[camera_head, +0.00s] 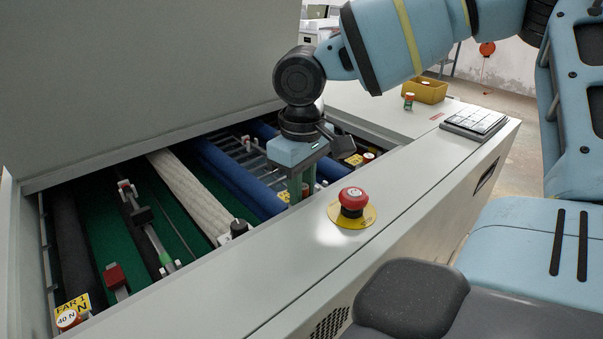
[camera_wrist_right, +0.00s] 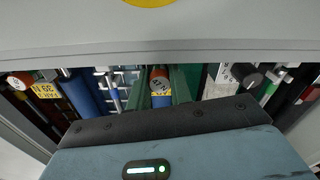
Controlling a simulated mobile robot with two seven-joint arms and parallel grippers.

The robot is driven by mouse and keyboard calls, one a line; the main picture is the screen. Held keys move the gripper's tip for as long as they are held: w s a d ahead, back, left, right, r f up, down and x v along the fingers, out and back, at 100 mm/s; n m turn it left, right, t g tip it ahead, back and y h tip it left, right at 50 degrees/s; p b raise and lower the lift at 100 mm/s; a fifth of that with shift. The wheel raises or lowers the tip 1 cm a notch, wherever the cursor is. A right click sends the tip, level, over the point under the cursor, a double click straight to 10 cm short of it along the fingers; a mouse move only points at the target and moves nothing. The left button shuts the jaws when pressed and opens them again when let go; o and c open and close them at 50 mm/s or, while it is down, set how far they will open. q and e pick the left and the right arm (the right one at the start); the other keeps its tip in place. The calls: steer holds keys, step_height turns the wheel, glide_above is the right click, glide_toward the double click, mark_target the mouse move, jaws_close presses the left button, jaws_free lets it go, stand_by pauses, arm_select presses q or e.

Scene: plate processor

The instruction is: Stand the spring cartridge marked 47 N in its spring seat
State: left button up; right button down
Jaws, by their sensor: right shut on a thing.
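My right gripper (camera_head: 302,190) reaches down into the open plate processor, close to its front wall. The fingers hide most of this cartridge in the head view. Its lower end and the seat under it are hidden, so I cannot tell whether it touches the seat. A yellow label (camera_head: 284,196) shows beside the fingers. My left gripper is not in view.
A 40 N cartridge (camera_head: 67,320) stands at the near left beside a yellow label (camera_head: 73,306). A red stop button (camera_head: 353,199) rises from the front ledge. Another cartridge (camera_head: 408,101) stands on the deck near a yellow tray (camera_head: 424,90). The raised lid (camera_head: 140,80) walls the back.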

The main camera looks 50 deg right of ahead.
steer(key=shift+f, duration=0.15)
steer(key=c, duration=1.2)
jaws_free()
step_height(320, 180, up, 8)
steer(key=shift+f, duration=0.15)
